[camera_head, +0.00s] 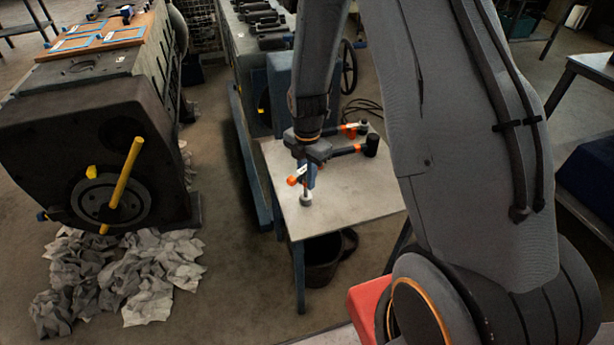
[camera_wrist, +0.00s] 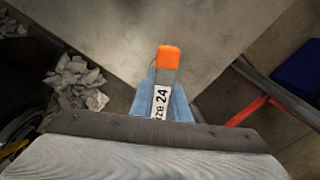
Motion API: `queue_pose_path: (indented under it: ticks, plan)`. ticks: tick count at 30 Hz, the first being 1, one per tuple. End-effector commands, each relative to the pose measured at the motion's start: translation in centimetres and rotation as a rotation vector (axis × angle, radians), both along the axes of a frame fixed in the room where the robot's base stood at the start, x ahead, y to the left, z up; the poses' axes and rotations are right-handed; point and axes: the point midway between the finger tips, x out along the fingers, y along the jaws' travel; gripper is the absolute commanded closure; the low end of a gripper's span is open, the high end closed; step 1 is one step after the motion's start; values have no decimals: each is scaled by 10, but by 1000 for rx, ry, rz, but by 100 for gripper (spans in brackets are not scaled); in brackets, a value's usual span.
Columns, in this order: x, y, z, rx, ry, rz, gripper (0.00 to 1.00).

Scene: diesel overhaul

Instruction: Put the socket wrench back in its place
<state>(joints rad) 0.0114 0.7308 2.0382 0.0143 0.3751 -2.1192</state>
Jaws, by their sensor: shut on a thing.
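My gripper (camera_head: 309,172) is over the small grey table (camera_head: 345,195) in the head view. Its blue jaws (camera_wrist: 180,104) are shut on a tool with an orange end (camera_wrist: 168,58) and a white label reading 24, which I take for the socket wrench. In the head view the wrench's orange end (camera_head: 292,181) and label show beside the jaws. A grey round piece (camera_head: 306,200) shows just below the gripper near the table's front edge. I cannot tell whether it belongs to the wrench or whether the wrench touches the table. The wrench's far end is hidden in the wrist view.
An orange-marked tool (camera_head: 350,131) and a black-headed hammer (camera_head: 370,146) lie at the table's back. A board with blue-outlined areas (camera_head: 75,42) tops the large engine block (camera_head: 90,120) at left.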

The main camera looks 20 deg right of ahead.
Motion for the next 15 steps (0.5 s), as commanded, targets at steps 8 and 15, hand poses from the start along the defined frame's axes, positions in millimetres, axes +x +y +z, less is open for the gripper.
queue_pose_path:
  ticks: [8,15]
  plan:
    - [0,0,-5,0,0,0,68]
    - [0,0,-5,0,0,0,63]
